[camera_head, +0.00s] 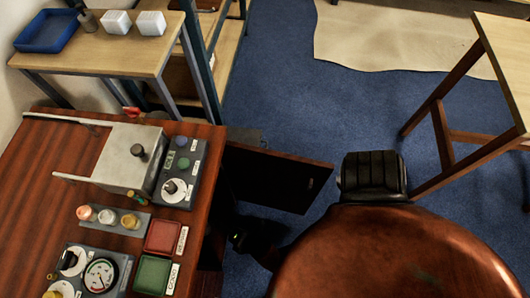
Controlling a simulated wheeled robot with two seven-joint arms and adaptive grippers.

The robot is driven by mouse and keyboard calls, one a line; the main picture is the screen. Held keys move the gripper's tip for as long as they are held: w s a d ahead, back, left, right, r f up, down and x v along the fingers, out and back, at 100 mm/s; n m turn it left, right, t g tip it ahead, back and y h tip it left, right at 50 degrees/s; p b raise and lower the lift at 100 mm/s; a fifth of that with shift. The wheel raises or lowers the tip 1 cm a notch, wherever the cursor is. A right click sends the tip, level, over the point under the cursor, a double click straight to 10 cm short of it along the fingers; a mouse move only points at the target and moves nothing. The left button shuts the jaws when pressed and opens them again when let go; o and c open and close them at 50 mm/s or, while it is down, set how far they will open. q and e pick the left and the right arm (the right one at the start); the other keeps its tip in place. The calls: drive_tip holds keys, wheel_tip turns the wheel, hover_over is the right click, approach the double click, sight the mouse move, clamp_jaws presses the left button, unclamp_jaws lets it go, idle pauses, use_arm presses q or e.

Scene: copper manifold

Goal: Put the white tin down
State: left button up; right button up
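I cannot pick out a white tin with certainty. Three small round tins or jars stand on a grey holder strip (114,229) on the red-brown desk: an orange-and-white one (84,212), a pale pinkish-white one (106,217) and a yellow-brown one (129,221). The pale one is the nearest to white. A red tray (165,236) and a green tray (152,274), both labelled, lie to the right of the strip. I see neither gripper clearly.
A white-grey box device (129,158) and dark control panels stand on the desk (40,185). A back table (105,52) holds a blue tray (47,31) and two white blocks. A large copper-brown rounded surface (395,255) fills the lower right. Blue floor (310,110) is open between.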

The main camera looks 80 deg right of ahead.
drive_tip(key=s+m+g+y, duration=0.1)
drive_tip(key=s+m+y, duration=0.6)
drive_tip(key=s+m, duration=0.7)
drive_tip(key=s+d, duration=0.1)
drive_tip(key=s, duration=1.1)
drive_tip(key=shift+s+f+m, duration=0.25)
drive_tip(key=shift+f+m, duration=0.05)
drive_tip(key=shift+f, duration=0.05)
